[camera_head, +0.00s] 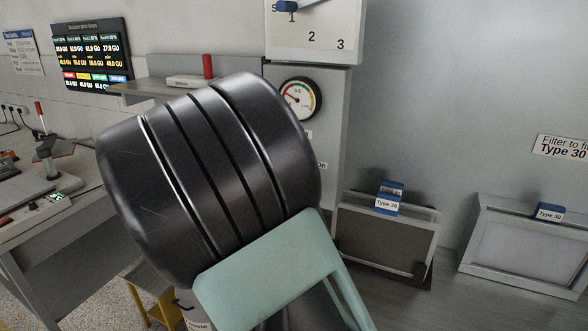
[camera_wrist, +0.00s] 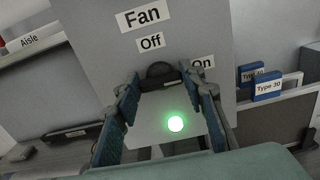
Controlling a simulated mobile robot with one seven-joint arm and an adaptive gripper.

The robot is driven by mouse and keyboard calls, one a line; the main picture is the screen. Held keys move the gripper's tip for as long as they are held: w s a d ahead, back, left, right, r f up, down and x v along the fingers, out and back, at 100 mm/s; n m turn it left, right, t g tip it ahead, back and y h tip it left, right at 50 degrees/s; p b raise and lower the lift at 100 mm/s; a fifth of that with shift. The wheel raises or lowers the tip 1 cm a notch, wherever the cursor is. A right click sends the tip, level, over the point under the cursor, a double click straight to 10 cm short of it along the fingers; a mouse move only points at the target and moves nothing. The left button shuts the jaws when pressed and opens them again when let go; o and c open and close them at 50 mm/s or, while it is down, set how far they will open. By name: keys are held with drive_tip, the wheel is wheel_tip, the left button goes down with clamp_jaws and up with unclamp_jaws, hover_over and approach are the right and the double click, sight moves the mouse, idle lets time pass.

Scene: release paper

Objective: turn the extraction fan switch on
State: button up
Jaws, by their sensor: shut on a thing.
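The fan switch is a dark round knob (camera_wrist: 159,70) on a grey panel (camera_wrist: 95,50) in the wrist view. A "Fan" label and an "Off" label sit above it, and an "On" label (camera_wrist: 202,63) is to its upper right. A green light (camera_wrist: 175,124) glows below the knob. My gripper (camera_wrist: 164,84) has one finger on each side of the knob and is shut on it. Which label the knob points to is not clear. In the head view my arm hides the knob and gripper; only the end of the "On" label (camera_head: 321,166) shows.
Framed filters (camera_head: 385,235) with blue "Type 30" tags stand at right. A shelf (camera_head: 150,90) with a red-topped item is behind my arm. A workbench (camera_head: 40,205) is at left.

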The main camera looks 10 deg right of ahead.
drive_tip(key=o, duration=1.2)
drive_tip(key=shift+c, duration=0.2)
drive_tip(key=v, duration=1.2)
